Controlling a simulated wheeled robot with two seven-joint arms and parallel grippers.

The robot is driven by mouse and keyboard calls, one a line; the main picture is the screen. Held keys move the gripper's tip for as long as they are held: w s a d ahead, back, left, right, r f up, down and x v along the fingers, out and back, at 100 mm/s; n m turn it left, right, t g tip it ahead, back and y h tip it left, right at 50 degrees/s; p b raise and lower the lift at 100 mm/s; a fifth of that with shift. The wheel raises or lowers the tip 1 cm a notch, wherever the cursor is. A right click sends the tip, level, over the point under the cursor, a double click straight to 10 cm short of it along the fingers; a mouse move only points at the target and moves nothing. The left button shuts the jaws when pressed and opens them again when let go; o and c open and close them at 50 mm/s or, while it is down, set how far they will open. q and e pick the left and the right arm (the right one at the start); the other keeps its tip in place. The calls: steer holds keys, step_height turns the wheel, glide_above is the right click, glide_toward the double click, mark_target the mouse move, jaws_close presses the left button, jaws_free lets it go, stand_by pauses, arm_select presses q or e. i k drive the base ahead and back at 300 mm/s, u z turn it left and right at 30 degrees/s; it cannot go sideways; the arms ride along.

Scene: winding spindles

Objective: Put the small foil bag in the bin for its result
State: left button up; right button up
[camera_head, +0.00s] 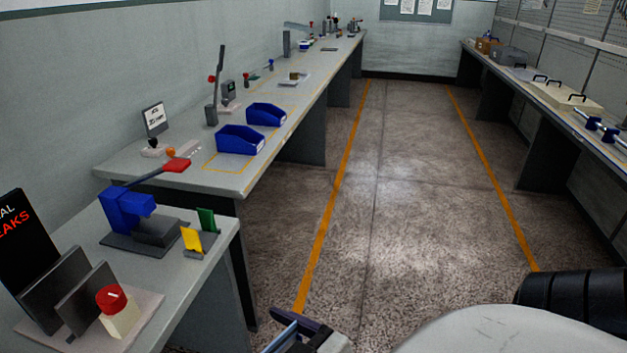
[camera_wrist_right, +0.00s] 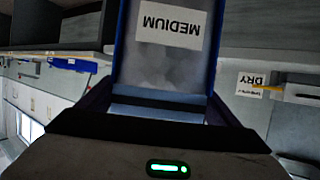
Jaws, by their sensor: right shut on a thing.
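My right gripper (camera_wrist_right: 160,110) is shut on a bluish-grey foil bag (camera_wrist_right: 165,75), seen close up in the right wrist view. The bag carries a white label that reads MEDIUM upside down. In the head view, what appears to be this gripper (camera_head: 300,330) is at the bottom edge, above the floor and right of the near table. Two blue open bins stand on the left bench: a nearer one (camera_head: 240,140) and a farther one (camera_head: 266,114). Their insides are mostly hidden, and no result names on them can be read. My left gripper is not in view.
The near left table (camera_head: 190,280) holds a blue press (camera_head: 128,212), yellow and green cards (camera_head: 193,238) and a red-topped block (camera_head: 113,300). A small sign (camera_head: 155,118) stands on the long bench. A right bench (camera_head: 540,95) carries equipment. The aisle floor (camera_head: 420,180) is clear.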

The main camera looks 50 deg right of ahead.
mark_target(241, 148)
steer(key=z, duration=2.2)
steer(key=i, duration=4.6)
steer(key=u, duration=3.3)
